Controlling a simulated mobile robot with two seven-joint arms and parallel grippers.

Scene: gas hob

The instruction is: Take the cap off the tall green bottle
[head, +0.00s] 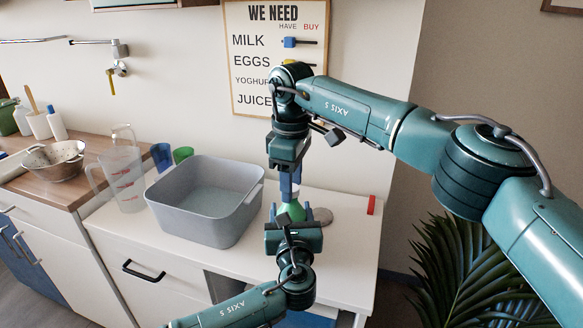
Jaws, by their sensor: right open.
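The green bottle (293,211) stands on the white counter, largely hidden behind my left gripper and below my right one. My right gripper (289,186) comes down from above at the bottle's top. It is open. The cap cannot be made out clearly between the blue fingers. My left gripper (292,226) is at the bottle's near side, low down, pointing away from the camera. Its fingertips are hidden, so I cannot tell whether it grips the bottle.
A grey tub (207,201) stands left of the bottle. Behind it are a blue cup (161,157) and a green cup (183,154). A measuring jug (124,180) is farther left. A grey disc (322,216) and red block (371,205) lie to the right.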

